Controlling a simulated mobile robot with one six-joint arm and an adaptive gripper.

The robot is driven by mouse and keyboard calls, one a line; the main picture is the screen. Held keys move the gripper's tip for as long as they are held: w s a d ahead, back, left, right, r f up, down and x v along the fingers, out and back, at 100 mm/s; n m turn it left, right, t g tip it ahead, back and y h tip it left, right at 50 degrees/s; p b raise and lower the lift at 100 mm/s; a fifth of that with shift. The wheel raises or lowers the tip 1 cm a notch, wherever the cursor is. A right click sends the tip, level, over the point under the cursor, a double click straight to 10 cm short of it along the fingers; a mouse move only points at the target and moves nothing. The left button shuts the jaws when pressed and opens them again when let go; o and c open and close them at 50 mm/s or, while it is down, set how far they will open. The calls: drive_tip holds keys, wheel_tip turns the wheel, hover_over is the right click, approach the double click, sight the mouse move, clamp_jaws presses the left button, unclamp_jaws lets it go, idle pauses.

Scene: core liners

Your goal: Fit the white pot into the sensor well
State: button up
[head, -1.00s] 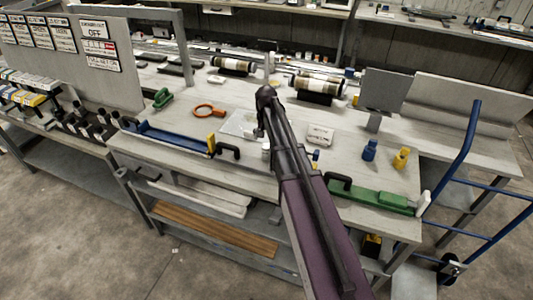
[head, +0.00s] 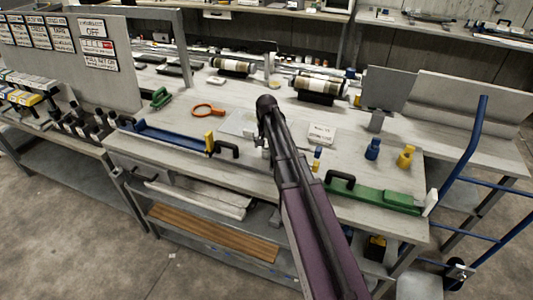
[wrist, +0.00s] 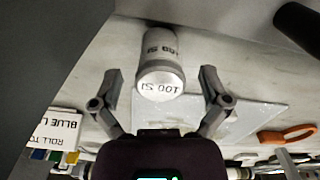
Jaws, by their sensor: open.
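The white pot (wrist: 160,80) is a short cylinder with dark lettering on its side and pale end, seen in the wrist view. My gripper (wrist: 156,82) is open, with one finger on each side of the pot's pale end. Gaps show between the fingers and the pot, so it is not gripped. In the head view my arm covers most of my gripper (head: 262,140) and the pot's area. I cannot make out the sensor well in either view.
A pale flat plate (head: 238,123) and an orange ring-shaped tool (head: 208,109) lie left of my arm. A lettered card (head: 321,134), a blue piece (head: 372,149) and a yellow piece (head: 405,157) are right. Blue (head: 165,138) and green (head: 375,194) long holders line the front edge.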

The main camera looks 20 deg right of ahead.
idle(0.4)
clamp_jaws()
drive_tip(key=shift+r, duration=0.2)
wheel_tip(320, 180, up, 10)
drive_tip(key=p, duration=1)
drive_tip(key=shift+f, duration=0.2)
idle(0.6)
